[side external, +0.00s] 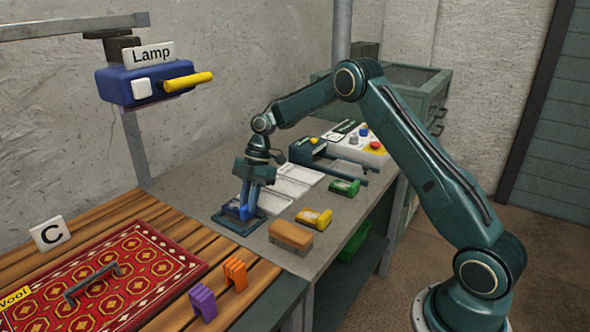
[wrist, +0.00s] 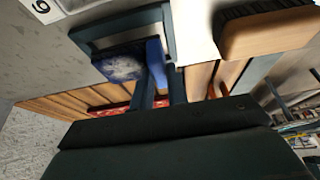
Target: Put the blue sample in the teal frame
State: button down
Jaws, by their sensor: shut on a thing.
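The blue sample (side external: 232,209) is a blue block with a pale, mottled face, which shows in the wrist view (wrist: 124,64). My gripper (side external: 245,207) points down and is shut on it; the fingers (wrist: 163,70) grip its blue edge. The teal frame (side external: 245,227) is a dark square on the grey bench. The sample is at the frame, over its left part in the side view. In the wrist view the frame (wrist: 112,22) shows beyond the sample. I cannot tell whether the sample touches it or is slightly above. The fingers hide part of the frame.
A tan brush (side external: 291,237) is close right of the frame, with yellow (side external: 314,218) and green (side external: 344,187) samples beyond. A red rug (side external: 100,280) lies on wooden slats at left, with purple (side external: 202,302) and orange (side external: 235,274) clips. A lamp (side external: 150,80) hangs above left.

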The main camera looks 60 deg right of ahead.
jog(key=shift+f, duration=1.15)
jog(key=shift+f, duration=0.15)
jog(key=c, duration=1.4)
grip_release()
jog(key=shift+v, duration=6.1)
